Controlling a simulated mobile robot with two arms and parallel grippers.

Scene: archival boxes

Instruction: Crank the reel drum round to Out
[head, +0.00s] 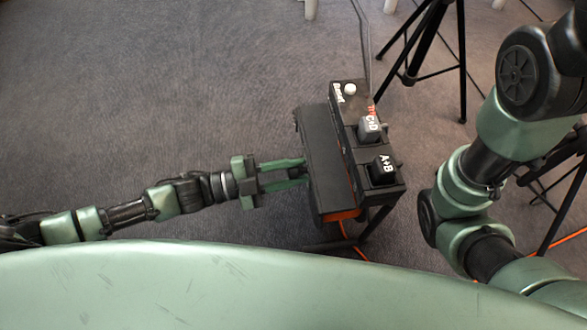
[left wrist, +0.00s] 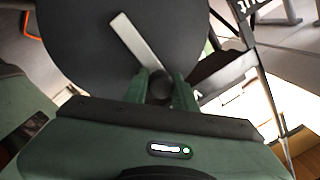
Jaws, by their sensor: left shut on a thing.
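The reel drum (left wrist: 90,50) is a large dark grey disc in the left wrist view. A white stripe (left wrist: 138,40) runs on its face from upper left down towards a dark round crank knob (left wrist: 159,84). My left gripper (left wrist: 160,90) is shut on this knob, one green finger on each side. In the head view my left gripper (head: 304,170) reaches the left side of a black box unit (head: 335,160); the drum is mostly hidden there.
The unit's top has a C+D block (head: 369,128), an A+B block (head: 383,170) and a white button (head: 350,89). A black tripod (head: 428,45) stands behind it. An orange cable (head: 355,247) hangs below. The carpet (head: 150,90) at left is clear.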

